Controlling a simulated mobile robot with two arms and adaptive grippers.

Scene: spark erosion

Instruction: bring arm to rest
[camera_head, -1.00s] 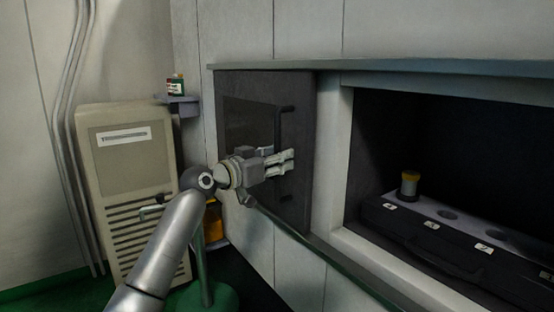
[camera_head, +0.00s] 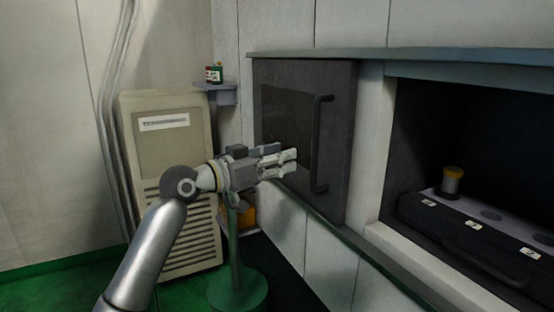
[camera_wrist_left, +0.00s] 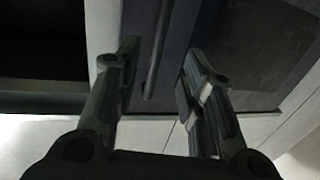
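My left gripper (camera_head: 291,160) is in front of the dark sliding door (camera_head: 334,150) with its long vertical handle (camera_head: 321,145). Its fingers point right toward the handle, apart from it. In the left wrist view the two fingers (camera_wrist_left: 160,75) are spread with nothing between them. The handle (camera_wrist_left: 158,50) shows beyond the fingertips there, with the door panel (camera_wrist_left: 230,45) behind. My right gripper is not in view.
The dark opening at right holds a drawer-like rack (camera_head: 462,236) with a yellow-topped cylinder (camera_head: 451,183). A beige cabinet (camera_head: 165,150) stands behind my left arm. A green round-based stand (camera_head: 238,290) is below the gripper. A small shelf (camera_head: 222,94) holds a little box (camera_head: 214,74).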

